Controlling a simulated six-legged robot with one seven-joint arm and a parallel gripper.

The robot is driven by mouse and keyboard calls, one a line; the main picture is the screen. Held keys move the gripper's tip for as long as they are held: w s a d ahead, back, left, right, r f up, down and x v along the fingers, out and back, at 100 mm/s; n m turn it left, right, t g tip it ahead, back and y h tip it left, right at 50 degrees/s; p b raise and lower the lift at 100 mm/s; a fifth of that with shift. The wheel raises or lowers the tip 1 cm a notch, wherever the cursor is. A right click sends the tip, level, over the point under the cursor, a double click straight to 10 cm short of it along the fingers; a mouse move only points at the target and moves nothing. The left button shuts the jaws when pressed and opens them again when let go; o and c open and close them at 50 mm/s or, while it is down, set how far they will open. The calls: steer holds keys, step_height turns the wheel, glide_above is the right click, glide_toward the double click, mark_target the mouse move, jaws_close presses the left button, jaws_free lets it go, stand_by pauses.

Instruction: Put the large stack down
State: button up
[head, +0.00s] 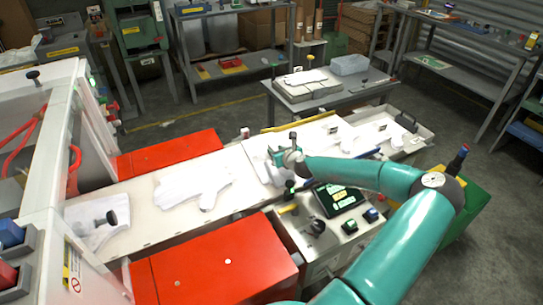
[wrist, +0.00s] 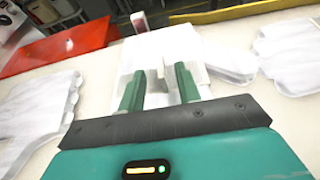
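My gripper (wrist: 157,75) shows in the wrist view as two green fingers, set apart. A white slab-like stack (wrist: 160,45) lies at and beyond the fingertips, with a pale raised part between the fingers. I cannot tell whether the fingers press on it or whether it touches the surface below. In the head view my gripper (head: 280,157) is low over the long pale worktop (head: 135,195), with white material (head: 262,165) beside it. A white glove-shaped piece (head: 195,185) lies flat to the left. Another white pile (head: 305,78) lies on the rear table.
Red cabinets (head: 215,262) flank the worktop. A control panel (head: 340,198) with a dark screen stands right of my gripper. A white machine frame (head: 60,130) is at the left. A white tray (head: 405,130) is at the worktop's far right end. Bare worktop shows left of the glove-shaped piece.

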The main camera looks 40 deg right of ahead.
mark_target(272, 147)
steer(key=x, duration=0.4)
steer(key=shift+w+d+f, duration=0.1)
steer(key=shift+w+f, duration=0.2)
steer(key=shift+f, duration=0.05)
steer(key=shift+c, duration=0.4)
jaws_close()
steer(key=shift+r, duration=0.2)
